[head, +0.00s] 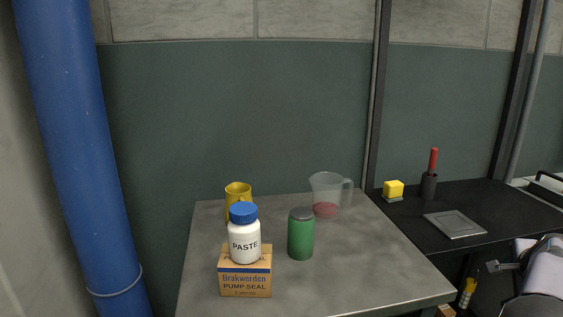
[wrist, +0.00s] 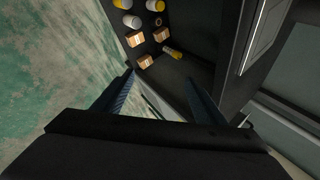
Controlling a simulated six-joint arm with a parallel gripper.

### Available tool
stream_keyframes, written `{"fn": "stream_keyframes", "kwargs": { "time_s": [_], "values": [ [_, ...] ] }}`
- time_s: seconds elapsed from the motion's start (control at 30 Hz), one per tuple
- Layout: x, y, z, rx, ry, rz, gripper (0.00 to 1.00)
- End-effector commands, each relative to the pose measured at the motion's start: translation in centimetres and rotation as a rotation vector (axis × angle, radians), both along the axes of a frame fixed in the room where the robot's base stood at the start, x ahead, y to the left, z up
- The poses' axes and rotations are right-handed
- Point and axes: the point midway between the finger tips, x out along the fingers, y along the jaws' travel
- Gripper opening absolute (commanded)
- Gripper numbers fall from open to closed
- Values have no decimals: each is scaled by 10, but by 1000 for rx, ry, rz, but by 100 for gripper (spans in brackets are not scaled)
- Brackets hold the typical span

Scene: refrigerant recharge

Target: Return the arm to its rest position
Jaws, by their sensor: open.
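My gripper (wrist: 160,78) is open in the wrist view, with its two dark fingers spread apart and nothing seen between them. It points down toward a dark shelf (wrist: 185,80) holding small goods. I cannot make out the fingers in the head view; a pale grey arm part (head: 541,262) of mine shows at the lower right, beside the dark counter and clear of the grey table.
The dark counter (head: 495,204) bears a yellow block (head: 394,188), a red-handled tool (head: 433,160) and metal plate (head: 455,224).

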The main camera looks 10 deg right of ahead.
Motion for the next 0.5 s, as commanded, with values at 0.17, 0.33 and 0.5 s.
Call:
{"fn": "stream_keyframes", "kwargs": {
  "time_s": [0.17,0.33,0.5],
  "values": [
    [-57,-26,-68,131,51,-112,65],
    [-98,-35,-108,225,91,-183,65],
    [-134,-28,-139,318,152,-212,65]
  ]
}}
